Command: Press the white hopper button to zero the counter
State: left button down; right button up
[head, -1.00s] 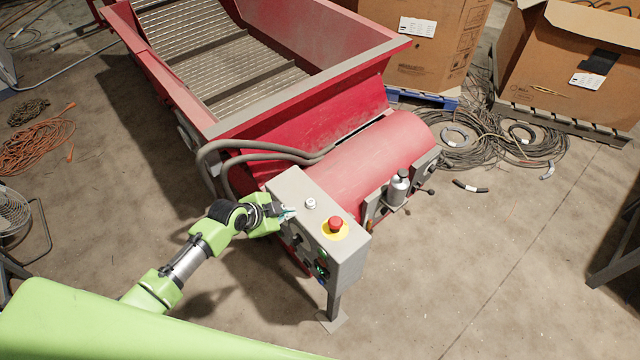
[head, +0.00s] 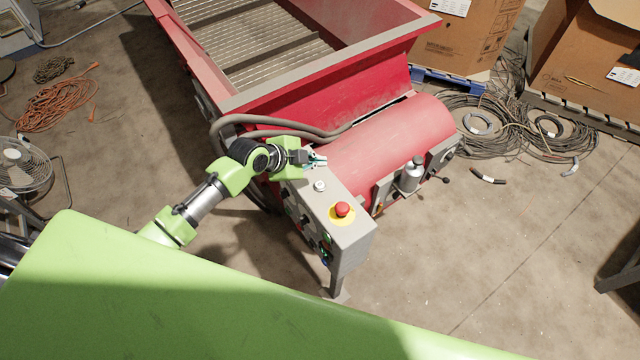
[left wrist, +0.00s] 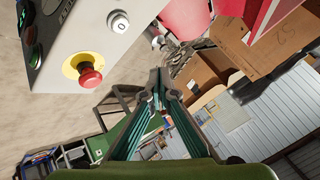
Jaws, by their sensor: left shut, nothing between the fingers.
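The white hopper button (head: 320,185) sits on top of the grey control box (head: 350,236), behind the red emergency stop (head: 342,209) on its yellow disc. In the left wrist view the white button (left wrist: 119,22) is at the top, left of my fingers, with the red stop (left wrist: 88,75) below it. My left gripper (head: 318,160) is shut and empty. In the head view it is just beyond the white button, near the box's far end, and appears apart from the button. My right gripper is not in view.
The red hopper (head: 300,105) and its hoses (head: 270,128) lie close behind the box. Cardboard boxes (head: 475,45) and coiled cables (head: 510,125) are at the back right.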

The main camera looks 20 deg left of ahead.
aim_at(318, 186)
pick_arm(q)
notch_tip(318, 186, down, 8)
jog(key=b, duration=0.6)
jog(key=shift+f+b, duration=0.1)
jog(key=shift+b, duration=0.25)
jog(key=shift+f, duration=0.1)
dwell(0.7)
jog(key=shift+f+b, duration=0.35)
jog(key=shift+f, duration=0.05)
jog(key=shift+f+b, duration=0.45)
jog(key=shift+f, duration=0.05)
dwell(0.6)
jog(key=shift+r+p, duration=0.8)
jog(key=shift+r, duration=0.1)
